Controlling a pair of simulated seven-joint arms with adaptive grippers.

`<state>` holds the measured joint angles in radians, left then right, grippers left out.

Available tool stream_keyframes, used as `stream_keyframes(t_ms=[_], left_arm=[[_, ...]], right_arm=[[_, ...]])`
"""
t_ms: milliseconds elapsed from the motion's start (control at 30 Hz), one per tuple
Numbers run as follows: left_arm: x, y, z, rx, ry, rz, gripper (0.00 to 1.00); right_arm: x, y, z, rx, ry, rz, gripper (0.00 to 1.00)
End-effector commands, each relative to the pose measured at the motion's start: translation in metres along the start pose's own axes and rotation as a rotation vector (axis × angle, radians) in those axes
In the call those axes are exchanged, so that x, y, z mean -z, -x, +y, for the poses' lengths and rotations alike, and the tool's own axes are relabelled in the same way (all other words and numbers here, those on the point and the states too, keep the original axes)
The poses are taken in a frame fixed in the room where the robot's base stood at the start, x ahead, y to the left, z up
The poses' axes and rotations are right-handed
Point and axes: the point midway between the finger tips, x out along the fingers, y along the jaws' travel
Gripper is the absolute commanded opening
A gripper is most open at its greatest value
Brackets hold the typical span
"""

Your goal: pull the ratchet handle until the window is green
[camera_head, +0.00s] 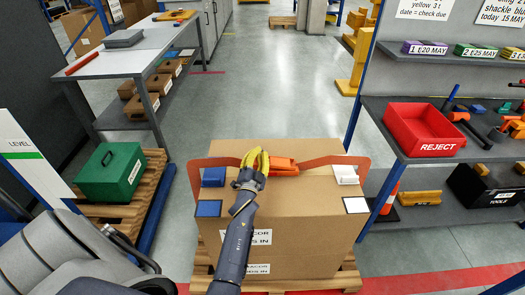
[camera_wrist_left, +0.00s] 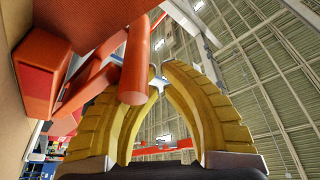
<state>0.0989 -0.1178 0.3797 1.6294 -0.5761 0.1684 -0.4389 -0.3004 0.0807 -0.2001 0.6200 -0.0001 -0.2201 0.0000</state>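A cardboard box (camera_head: 300,225) stands on a wooden pallet (camera_head: 345,280), with an orange strap (camera_head: 335,161) arching over its top. The orange ratchet (camera_head: 283,167) lies at the strap's middle. My left gripper (camera_head: 258,153) has yellow fingers at the ratchet's left side. In the left wrist view, an orange round handle bar (camera_wrist_left: 137,55) passes in front of the left finger and hides part of it. The yellow fingertips (camera_wrist_left: 160,72) look close together. I cannot tell whether they touch or hold anything. I cannot make out an indicator window. My right gripper is out of view.
Blue pads (camera_head: 209,208) sit at the box's left edge and white pads (camera_head: 355,205) at its right. A green case (camera_head: 110,172) on a pallet stands left. A shelf with a red REJECT bin (camera_head: 425,132) stands right. The floor behind the box is clear.

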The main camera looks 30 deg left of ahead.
Motion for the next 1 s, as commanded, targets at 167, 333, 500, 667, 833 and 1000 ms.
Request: stream_keyframes(t_ms=[167,333,500,667,833,1000], left_arm=[[-0.004,0.001,0.0,0.0,-0.002,-0.001,0.0],[-0.004,0.001,0.0,0.0,-0.002,-0.002,0.0],[-0.004,0.001,0.0,0.0,-0.003,-0.002,0.0],[-0.003,0.001,-0.001,0.001,-0.003,-0.001,0.0],[0.009,-0.003,-0.013,0.002,-0.005,0.002,0.0],[0.027,-0.01,-0.032,0.002,-0.005,0.003,0.0]], right_arm=[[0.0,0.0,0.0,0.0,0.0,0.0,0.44],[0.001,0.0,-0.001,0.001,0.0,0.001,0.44],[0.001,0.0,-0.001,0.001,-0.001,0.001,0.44],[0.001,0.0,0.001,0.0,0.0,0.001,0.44],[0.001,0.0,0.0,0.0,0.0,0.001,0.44],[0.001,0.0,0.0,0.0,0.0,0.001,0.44]])
